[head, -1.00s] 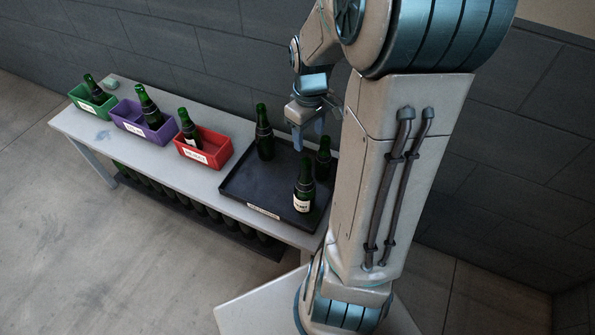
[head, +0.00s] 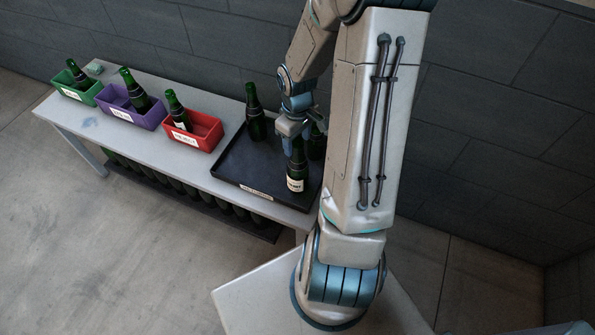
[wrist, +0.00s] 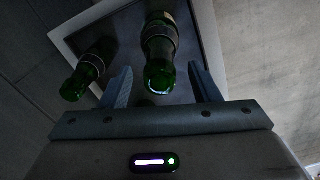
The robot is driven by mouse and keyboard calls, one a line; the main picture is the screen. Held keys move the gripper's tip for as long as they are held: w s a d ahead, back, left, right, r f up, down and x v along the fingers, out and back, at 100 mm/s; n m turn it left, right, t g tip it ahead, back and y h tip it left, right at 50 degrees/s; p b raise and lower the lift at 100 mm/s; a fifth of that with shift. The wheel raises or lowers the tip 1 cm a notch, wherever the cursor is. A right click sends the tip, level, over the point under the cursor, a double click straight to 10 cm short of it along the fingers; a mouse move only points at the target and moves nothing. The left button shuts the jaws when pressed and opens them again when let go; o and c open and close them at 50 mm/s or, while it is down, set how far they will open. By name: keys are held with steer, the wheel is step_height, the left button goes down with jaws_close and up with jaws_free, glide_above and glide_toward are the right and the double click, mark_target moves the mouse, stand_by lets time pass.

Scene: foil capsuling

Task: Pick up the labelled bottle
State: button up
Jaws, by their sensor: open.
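The labelled bottle (head: 296,173) is dark green with a white label low on its side. It stands upright at the front right of the dark tray (head: 228,178). My gripper (head: 292,143) is at its upper part, pointing down. In the wrist view the jaws (wrist: 162,88) are apart, with a green bottle (wrist: 160,45) showing between the two fingers. I cannot tell whether either finger touches it. Two more dark bottles stand on the tray: one at the back left (head: 255,115), one at the right (head: 316,145), partly hidden by my gripper.
Green (head: 68,91), purple (head: 115,110) and red (head: 205,146) bins, each with a bottle, stand left of the tray on the grey table (head: 165,144). Several bottles sit on a shelf below. In the wrist view a neighbouring bottle (wrist: 85,75) is close to the left finger.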

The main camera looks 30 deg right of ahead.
steer(key=shift+f, duration=0.8)
jaws_close()
steer(key=shift+r, duration=0.15)
